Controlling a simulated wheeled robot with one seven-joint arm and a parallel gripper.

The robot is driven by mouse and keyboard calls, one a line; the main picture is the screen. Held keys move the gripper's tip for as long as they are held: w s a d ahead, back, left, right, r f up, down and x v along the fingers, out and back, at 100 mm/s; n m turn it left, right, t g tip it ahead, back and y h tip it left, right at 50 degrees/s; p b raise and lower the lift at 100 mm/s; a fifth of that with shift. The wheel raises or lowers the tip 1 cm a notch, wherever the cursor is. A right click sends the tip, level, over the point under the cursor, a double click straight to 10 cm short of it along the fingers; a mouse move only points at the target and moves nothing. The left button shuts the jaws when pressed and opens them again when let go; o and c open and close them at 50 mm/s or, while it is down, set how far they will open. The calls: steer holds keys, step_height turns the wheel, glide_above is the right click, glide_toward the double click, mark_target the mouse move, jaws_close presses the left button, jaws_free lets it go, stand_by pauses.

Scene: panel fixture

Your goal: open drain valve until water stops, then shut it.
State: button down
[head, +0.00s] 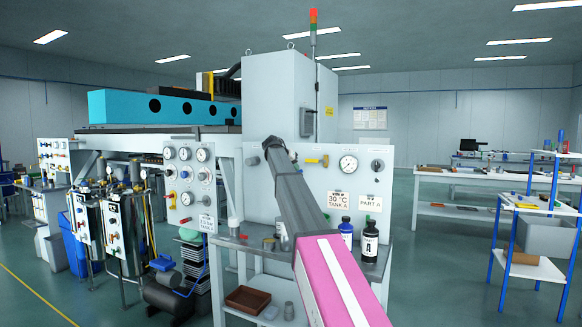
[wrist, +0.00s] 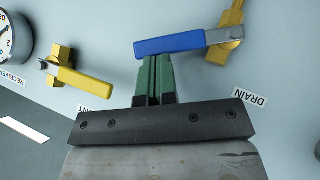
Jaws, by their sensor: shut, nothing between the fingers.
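The drain valve shows in the wrist view, with a yellow body (wrist: 229,28) and a blue-sleeved lever (wrist: 170,43). Its lever lies nearly crosswise in the picture, pointing left from the body. The DRAIN label (wrist: 250,97) appears upside down beside it. My gripper (wrist: 153,58) is shut, its green fingers together with nothing between them. The fingertips are right at the lever's long side near its free end; I cannot tell whether they touch. In the head view my gripper (head: 272,146) is at the panel and hides the drain valve. No water is visible.
A yellow-handled valve (wrist: 82,82) and the receiver gauge (wrist: 10,38) lie left in the wrist view. The gauge (head: 349,163) shows right of my arm in the head view. Bottles (head: 370,240) stand on the shelf below. A second gauge panel (head: 190,182) is left.

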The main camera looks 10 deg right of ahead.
steer(key=d+f+m+y, duration=0.1)
steer(key=s+f+t+y, duration=0.1)
steer(key=shift+s+d+f+m+y, duration=0.15)
steer(key=shift+d+f+m+y, duration=0.25)
steer(key=shift+s+d+f, duration=0.1)
steer(key=shift+f, duration=0.05)
stand_by(0.6)
